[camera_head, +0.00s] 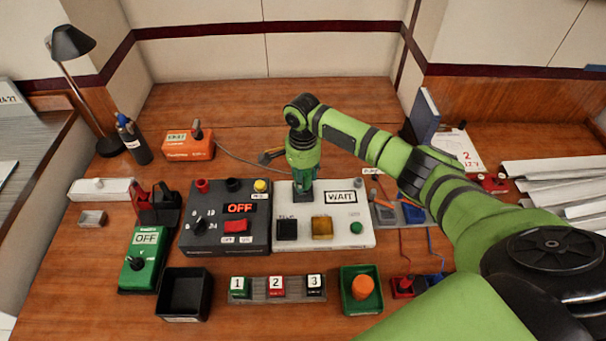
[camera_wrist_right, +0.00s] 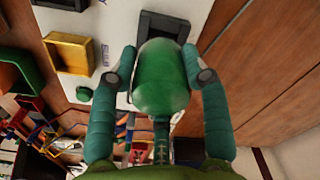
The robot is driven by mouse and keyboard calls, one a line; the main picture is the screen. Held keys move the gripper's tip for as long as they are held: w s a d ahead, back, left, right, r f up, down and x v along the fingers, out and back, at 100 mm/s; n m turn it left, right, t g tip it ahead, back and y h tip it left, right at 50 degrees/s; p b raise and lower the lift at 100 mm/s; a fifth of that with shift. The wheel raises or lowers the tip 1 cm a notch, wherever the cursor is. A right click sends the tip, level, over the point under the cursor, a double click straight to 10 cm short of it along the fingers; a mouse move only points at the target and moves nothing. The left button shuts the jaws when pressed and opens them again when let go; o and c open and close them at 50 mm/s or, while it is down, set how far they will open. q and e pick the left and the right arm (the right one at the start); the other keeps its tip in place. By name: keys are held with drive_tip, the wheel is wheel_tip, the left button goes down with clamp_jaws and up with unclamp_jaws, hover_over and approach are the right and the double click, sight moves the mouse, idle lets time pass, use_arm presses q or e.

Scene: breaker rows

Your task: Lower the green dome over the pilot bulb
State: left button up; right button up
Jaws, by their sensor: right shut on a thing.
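My right gripper (camera_head: 303,190) reaches down over the back left part of the white WAIT panel (camera_head: 350,241). In the right wrist view, its two teal fingers (camera_wrist_right: 163,78) are shut on the translucent green dome (camera_wrist_right: 160,82), one on each side. A dark square fitting (camera_wrist_right: 166,24) on the panel shows just past the dome; in the head view it lies below the fingertips (camera_head: 303,197). I cannot make out the pilot bulb, nor whether the dome touches the fitting. My left gripper is not in view.
The panel also carries a black square (camera_head: 287,230), a yellow square (camera_head: 322,228) and a green button (camera_head: 356,228). A dark OFF box (camera_head: 225,245) adjoins on the left. A black tray (camera_head: 184,293) and numbered blocks (camera_head: 276,287) lie in front.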

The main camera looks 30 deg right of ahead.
drive_tip(key=shift+f, duration=1.4)
idle(0.4)
drive_tip(key=o, duration=1)
wheel_tip(320, 180, up, 12)
drive_tip(key=shift+r, duration=0.1)
